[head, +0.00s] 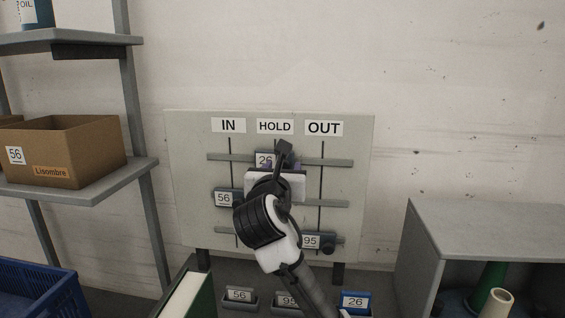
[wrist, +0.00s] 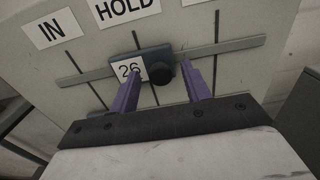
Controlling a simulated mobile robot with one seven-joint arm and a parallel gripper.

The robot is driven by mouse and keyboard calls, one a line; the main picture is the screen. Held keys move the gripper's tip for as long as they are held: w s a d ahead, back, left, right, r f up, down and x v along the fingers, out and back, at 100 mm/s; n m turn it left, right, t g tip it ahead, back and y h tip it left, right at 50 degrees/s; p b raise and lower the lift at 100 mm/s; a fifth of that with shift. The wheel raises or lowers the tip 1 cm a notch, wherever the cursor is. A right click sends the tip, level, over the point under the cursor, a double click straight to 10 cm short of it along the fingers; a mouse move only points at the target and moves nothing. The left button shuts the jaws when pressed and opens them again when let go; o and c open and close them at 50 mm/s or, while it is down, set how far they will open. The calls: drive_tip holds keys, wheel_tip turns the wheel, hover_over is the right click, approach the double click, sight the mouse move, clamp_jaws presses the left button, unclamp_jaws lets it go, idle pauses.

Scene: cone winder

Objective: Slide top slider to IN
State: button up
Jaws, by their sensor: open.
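The top slider (wrist: 146,68), a blue block with a white "26" label and a dark round knob (wrist: 161,73), sits on the top rail under the HOLD column. In the head view the top slider (head: 264,158) is partly hidden by my arm. My gripper (wrist: 160,77) is open, its two purple fingers on either side of the knob; I cannot tell whether they touch it. My gripper also shows from behind in the head view (head: 284,165). The IN label (head: 228,125) is at the left of the board (head: 190,175), the HOLD label (head: 275,127) in the middle.
The middle slider "56" (head: 226,198) is under IN, and the bottom slider "95" (head: 315,241) under OUT (head: 324,128). Numbered bins stand below the board. A shelf with a cardboard box (head: 85,150) is at left, a grey cabinet (head: 480,228) at right. The top rail left of the slider is clear.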

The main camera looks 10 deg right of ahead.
drive_tip(key=shift+w+d, duration=0.15)
drive_tip(key=shift+w, duration=0.25)
drive_tip(key=shift+c, duration=0.2)
clamp_jaws()
drive_tip(key=w+a, duration=0.1)
drive_tip(key=a, duration=0.2)
drive_tip(key=w+a, duration=0.2)
drive_tip(key=a, duration=0.2)
drive_tip(key=w+a, duration=0.1)
drive_tip(key=a, duration=0.2)
drive_tip(key=shift+w+a+r, duration=0.1)
drive_tip(key=shift+w+a, duration=0.05)
drive_tip(key=shift+a, duration=0.1)
drive_tip(key=shift+o, duration=0.2)
unclamp_jaws()
drive_tip(key=shift+a, duration=0.15)
